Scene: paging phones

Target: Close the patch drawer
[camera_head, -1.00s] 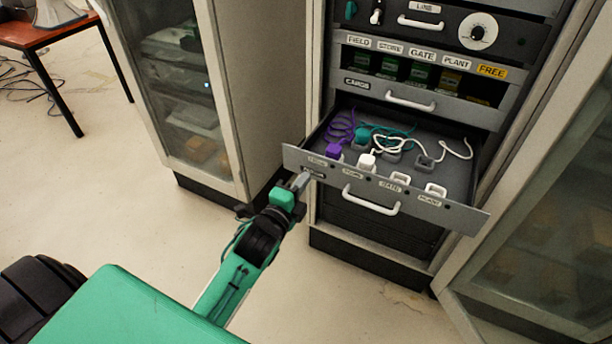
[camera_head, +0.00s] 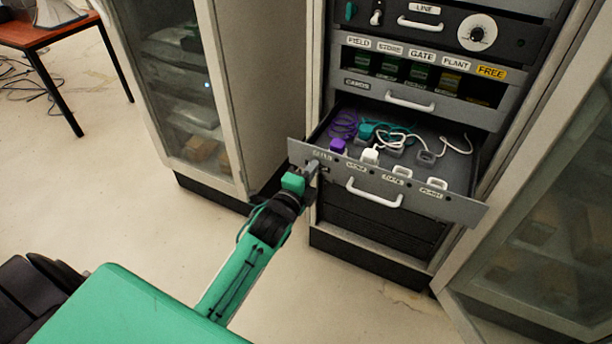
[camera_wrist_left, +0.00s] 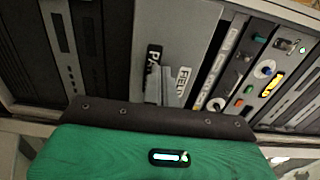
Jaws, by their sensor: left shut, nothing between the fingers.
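The patch drawer (camera_head: 330,158) is pulled out of the rack in the head view. Its grey front has a white handle (camera_head: 374,192) and small labels. Inside lie purple, teal and white cords with plugs. My left gripper (camera_head: 312,170) is shut and empty, its tips at the left end of the drawer front; contact cannot be told for sure. In the left wrist view the shut fingers (camera_wrist_left: 166,90) point at the drawer front (camera_wrist_left: 172,38), near its labels, one reading FIELD. My right gripper is not in view.
Above the drawer is the cards panel (camera_head: 411,97) with its own handle, and a line panel with a dial (camera_head: 477,32). Glass-door cabinets (camera_head: 178,90) flank the rack. A red-brown table (camera_head: 45,32) stands at the far left. The floor before the rack is clear.

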